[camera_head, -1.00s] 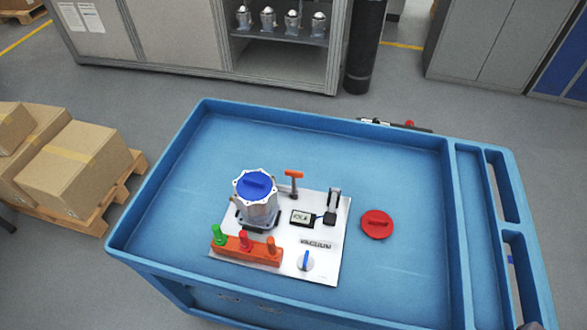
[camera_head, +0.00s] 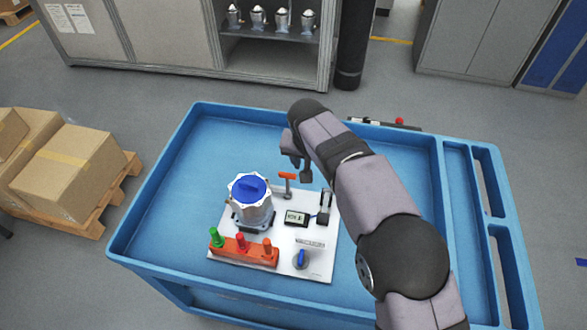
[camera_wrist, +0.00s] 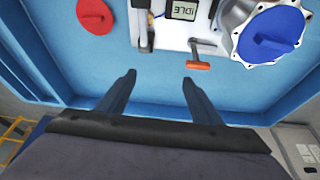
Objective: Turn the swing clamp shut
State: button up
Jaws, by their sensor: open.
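The swing clamp shows an orange crossbar handle (camera_head: 287,176) on a grey stem, at the back edge of the white plate (camera_head: 232,262), right of the housing (camera_head: 252,211) with its blue cap (camera_head: 250,189). In the wrist view, the orange handle (camera_wrist: 198,66) lies just beyond my right finger, its stem pointing to the plate. My gripper (camera_wrist: 157,82) is open and empty, above the tray behind the plate. In the head view my gripper (camera_head: 298,166) is close to the handle, apparently above it; the exact gap cannot be told.
On the plate are an orange block (camera_head: 243,250) with green, red and orange pegs, a display (camera_head: 297,217) reading IDLE in the wrist view, a black upright fixture (camera_head: 324,208) and a blue knob (camera_head: 301,259). A red cap (camera_wrist: 95,15) lies on the tray. The tray's left is clear.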

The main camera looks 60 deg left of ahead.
send_near(287, 174)
jog(key=shift+n+y, duration=0.3)
jog(key=shift+y, duration=0.1)
jog(key=shift+d+p+x, duration=0.15)
jog(key=shift+p+x, duration=0.65)
jog(key=shift+x, duration=1.2)
jog(key=shift+d+p+x, duration=0.2)
jog(key=shift+p+x, duration=0.6)
jog(key=shift+x, duration=1.25)
jog(key=shift+w, duration=0.1)
jog(key=c, duration=1.1)
